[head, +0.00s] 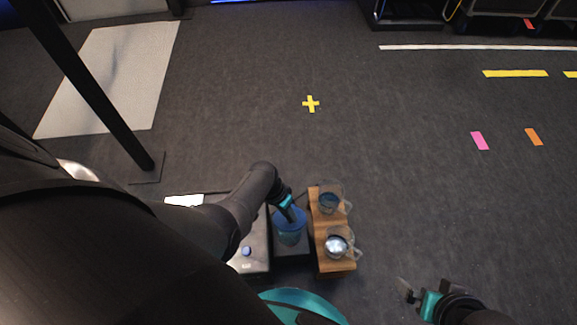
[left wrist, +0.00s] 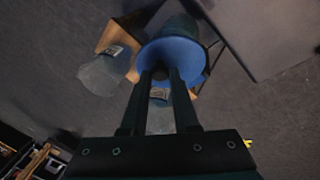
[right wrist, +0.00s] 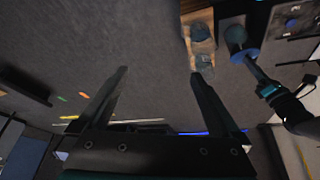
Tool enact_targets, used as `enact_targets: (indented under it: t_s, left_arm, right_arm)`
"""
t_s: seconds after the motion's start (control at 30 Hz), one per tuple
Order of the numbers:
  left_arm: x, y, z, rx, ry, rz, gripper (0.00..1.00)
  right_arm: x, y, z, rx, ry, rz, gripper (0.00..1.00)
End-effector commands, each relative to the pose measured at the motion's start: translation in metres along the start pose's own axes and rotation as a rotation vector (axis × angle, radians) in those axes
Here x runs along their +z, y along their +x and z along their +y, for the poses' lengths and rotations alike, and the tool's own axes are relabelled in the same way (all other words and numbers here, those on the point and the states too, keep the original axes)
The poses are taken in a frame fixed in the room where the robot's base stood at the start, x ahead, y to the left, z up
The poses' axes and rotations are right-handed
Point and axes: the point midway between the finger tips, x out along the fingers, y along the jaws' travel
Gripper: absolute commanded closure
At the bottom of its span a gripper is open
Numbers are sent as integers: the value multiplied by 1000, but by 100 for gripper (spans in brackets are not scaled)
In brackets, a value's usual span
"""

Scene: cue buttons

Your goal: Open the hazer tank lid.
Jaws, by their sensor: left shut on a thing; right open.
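The hazer tank (head: 289,238) is a bluish cylinder on a dark base, low in the middle of the head view. Its round blue lid (left wrist: 183,52) shows at the fingertips in the left wrist view. The lid also shows in the right wrist view (right wrist: 246,56), at the tank's top; I cannot tell whether it sits fully down. My left gripper (head: 291,214) is above the tank and shut on the lid, hiding the part between its fingers. My right gripper (head: 411,291) is open and empty, off to the right, well apart from the tank.
A wooden stand (head: 335,265) with two glass mugs (head: 329,200) (head: 338,244) stands right beside the tank. A grey box with a blue knob (head: 246,251) is on its left. A black post (head: 95,95) rises at the left.

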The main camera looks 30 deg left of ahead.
Motion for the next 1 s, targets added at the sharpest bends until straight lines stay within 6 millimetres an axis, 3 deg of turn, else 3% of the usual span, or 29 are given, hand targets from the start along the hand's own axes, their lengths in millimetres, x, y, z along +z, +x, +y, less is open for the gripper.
enact_targets:
  t_s: [0.23,0.6,1.0]
  left_arm:
    - [-6,-5,-6,55,-24,-65,100]
    - [-13,-10,-10,125,-53,-141,100]
    - [-17,-14,-12,161,-68,-179,100]
  right_arm:
    - [-4,-14,0,0,-1,31,0]
    - [-34,10,-28,-71,-21,280,0]
    - [-51,15,-45,-116,-20,435,0]
